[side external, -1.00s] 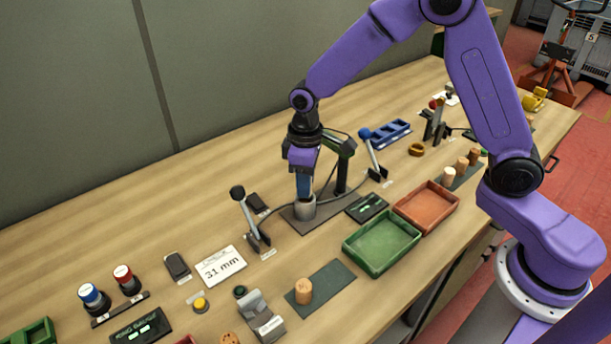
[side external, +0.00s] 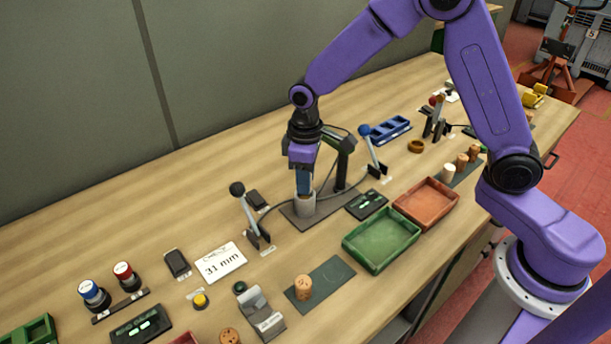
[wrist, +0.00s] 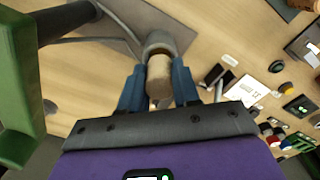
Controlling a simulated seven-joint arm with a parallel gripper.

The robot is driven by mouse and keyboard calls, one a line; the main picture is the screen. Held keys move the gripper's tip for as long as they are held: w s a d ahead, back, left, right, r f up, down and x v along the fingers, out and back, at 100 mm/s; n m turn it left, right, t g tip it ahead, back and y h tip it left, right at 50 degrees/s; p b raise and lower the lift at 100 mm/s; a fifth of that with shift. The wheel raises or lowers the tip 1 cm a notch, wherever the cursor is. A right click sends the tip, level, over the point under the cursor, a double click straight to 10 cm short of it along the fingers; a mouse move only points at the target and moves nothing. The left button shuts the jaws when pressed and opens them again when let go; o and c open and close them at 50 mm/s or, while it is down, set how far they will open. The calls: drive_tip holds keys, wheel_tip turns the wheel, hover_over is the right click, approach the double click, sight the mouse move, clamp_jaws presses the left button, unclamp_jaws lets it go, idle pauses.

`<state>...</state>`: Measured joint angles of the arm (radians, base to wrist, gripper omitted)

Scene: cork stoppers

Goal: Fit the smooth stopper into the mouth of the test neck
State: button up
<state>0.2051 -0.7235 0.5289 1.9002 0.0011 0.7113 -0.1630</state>
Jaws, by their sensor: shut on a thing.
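My gripper (side external: 304,186) points down at the test neck, with its blue fingers just above the mouth. In the wrist view the two fingers (wrist: 158,88) are shut on a plain tan cork stopper (wrist: 159,78), one on each side. The stopper's far end meets the rim of the grey, round test neck (wrist: 158,42). I cannot tell how far, if at all, it sits inside. In the side view the test neck (side external: 305,207) stands upright on a dark base plate, and the fingers hide the held stopper.
A lever with a black knob (side external: 238,189) stands left of the neck, and one with a blue knob (side external: 364,131) right. A green tray (side external: 380,262) and an orange tray (side external: 447,190) lie at front right. Another cork (side external: 303,287) stands on a dark mat.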

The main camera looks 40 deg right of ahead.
drive_tip(key=shift+f, duration=1.05)
idle(1.3)
